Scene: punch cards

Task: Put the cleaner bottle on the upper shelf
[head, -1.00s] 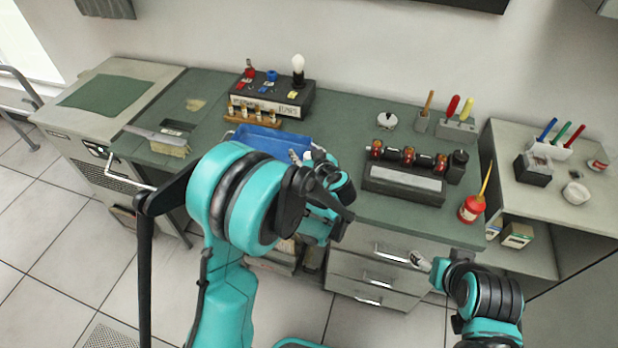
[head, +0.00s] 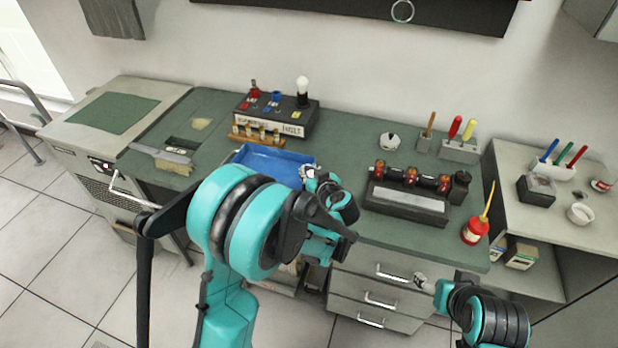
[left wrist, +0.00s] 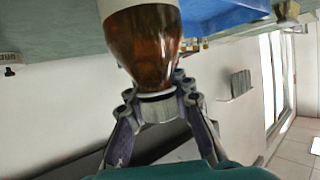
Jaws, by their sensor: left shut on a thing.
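In the left wrist view an amber-brown bottle (left wrist: 147,45) with a pale label band fills the top middle. My left gripper (left wrist: 158,98) is shut around its narrow end, at the dark collar. In the head view my left gripper (head: 318,177) is above the front edge of the bench, just right of the blue tray; my arm hides the bottle there. My right gripper (head: 422,284) is low in front of the drawers, and its finger opening is too small to judge. A side stand (head: 560,215) at right has a top and a lower shelf; which one is the upper shelf is unclear.
The green bench (head: 345,135) carries a blue tray (head: 265,160), a switch box (head: 275,115), a sharpening block (head: 405,198) and a red oil can (head: 475,230). A dark panel (head: 370,14) is on the wall above. Small boxes (head: 522,256) sit on the stand's lower shelf.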

